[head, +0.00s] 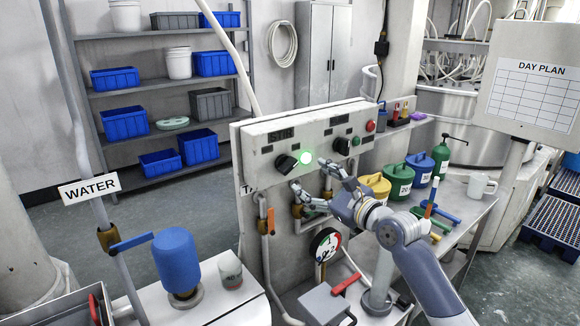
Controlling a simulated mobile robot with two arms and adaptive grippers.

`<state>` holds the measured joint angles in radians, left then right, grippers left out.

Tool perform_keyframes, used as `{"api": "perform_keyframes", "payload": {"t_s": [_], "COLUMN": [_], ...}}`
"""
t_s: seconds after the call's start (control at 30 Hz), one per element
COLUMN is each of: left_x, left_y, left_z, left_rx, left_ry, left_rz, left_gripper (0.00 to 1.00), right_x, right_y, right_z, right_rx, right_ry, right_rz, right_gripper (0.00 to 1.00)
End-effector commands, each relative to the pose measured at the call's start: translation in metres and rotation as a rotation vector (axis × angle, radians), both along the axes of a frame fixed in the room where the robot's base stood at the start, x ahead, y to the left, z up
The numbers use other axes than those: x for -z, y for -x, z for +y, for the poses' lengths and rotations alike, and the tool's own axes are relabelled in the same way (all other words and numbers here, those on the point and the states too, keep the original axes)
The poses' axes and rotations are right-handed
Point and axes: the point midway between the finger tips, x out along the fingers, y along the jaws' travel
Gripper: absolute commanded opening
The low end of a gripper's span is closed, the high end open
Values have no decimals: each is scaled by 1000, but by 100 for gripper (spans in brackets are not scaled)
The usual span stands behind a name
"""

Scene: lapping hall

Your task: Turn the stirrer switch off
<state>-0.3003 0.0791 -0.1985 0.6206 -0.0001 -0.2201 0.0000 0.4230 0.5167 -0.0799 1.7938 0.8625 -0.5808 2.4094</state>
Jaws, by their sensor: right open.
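A pale control panel (320,122) stands at the centre. It has a black rotary knob (286,164) beside a lit green lamp (307,158) on its left part. A second dark knob (342,146) sits further right, with a red button (370,126) above it. My left gripper is out of view.
Below the panel are pipes, a pressure gauge (325,244) and a red-handled valve (346,284). Yellow, green and blue cans (420,168) stand on the bench at right. A blue cylinder (176,260) and a grey cup (230,271) stand at front left, near the water pipe.

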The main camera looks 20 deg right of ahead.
Motion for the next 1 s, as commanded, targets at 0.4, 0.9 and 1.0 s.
{"api": "perform_keyframes", "payload": {"t_s": [0.4,0.9,1.0], "left_x": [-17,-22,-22], "left_y": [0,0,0], "left_z": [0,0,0], "left_rx": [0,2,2], "left_ry": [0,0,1], "left_rz": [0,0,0], "left_gripper": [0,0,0], "right_x": [-1,2,2], "right_y": [-59,-97,-97], "right_z": [22,35,36], "right_rx": [0,1,1], "right_ry": [3,5,5], "right_rz": [1,2,2], "right_gripper": [67,67,67]}}
